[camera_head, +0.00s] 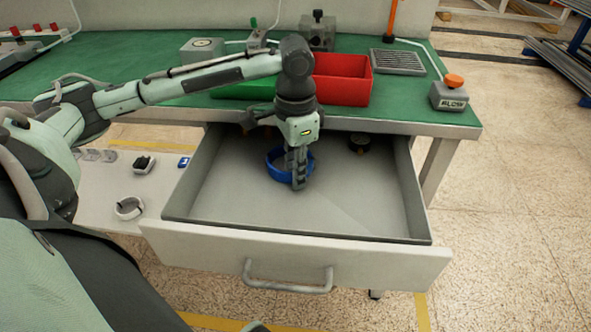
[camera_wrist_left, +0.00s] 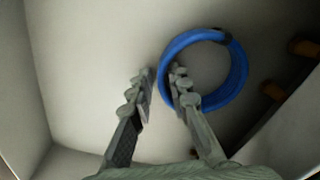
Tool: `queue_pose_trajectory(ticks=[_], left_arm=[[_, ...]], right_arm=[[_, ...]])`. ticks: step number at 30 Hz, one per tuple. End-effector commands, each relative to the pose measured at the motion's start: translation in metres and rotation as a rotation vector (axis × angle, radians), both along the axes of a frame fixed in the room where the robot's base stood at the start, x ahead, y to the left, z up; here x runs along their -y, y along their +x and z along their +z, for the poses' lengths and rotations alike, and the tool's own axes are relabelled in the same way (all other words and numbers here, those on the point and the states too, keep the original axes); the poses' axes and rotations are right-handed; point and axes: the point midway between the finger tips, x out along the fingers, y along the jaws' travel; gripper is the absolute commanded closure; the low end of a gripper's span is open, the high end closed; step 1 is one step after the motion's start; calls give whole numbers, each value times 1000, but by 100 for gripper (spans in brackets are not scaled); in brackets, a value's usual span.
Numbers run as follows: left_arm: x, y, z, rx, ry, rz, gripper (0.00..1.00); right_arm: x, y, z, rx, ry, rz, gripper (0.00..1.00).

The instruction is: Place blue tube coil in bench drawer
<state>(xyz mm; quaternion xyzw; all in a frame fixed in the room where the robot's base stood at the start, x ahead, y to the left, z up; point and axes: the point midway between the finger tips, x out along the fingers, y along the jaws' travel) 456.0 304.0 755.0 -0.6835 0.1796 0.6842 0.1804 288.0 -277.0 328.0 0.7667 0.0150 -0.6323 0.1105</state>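The blue tube coil (camera_head: 273,166) is a ring inside the open bench drawer (camera_head: 345,200). It also shows in the left wrist view (camera_wrist_left: 240,72), with a dark band at its top right. My left gripper (camera_head: 298,184) points down into the drawer at the coil. In the left wrist view its fingers (camera_wrist_left: 163,78) are apart; one is outside the ring, the other overlaps its near-left side. A small gap shows between the outer finger and the coil. I cannot tell whether the coil rests fully on the drawer floor. My right gripper is not in view.
A dark round item (camera_head: 359,145) sits at the back of the drawer; brownish items show at the right in the wrist view. The green bench top (camera_head: 150,62) holds a red bin (camera_head: 342,82) and an orange-button box (camera_head: 450,94). The drawer's front right is clear.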

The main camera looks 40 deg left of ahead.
Motion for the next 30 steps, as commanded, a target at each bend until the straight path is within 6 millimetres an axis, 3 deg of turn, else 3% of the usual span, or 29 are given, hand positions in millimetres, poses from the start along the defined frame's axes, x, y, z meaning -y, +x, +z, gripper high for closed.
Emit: queue_pose_trajectory(ticks=[10,14,24,30], left_arm=[[0,0,1,1,0,0,72],[0,1,11,4,0,0,72],[1,1,81,6,-1,-1,72],[0,1,112,4,0,0,72]], right_arm=[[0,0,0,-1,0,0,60],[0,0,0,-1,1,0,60],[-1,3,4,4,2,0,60],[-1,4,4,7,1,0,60]])
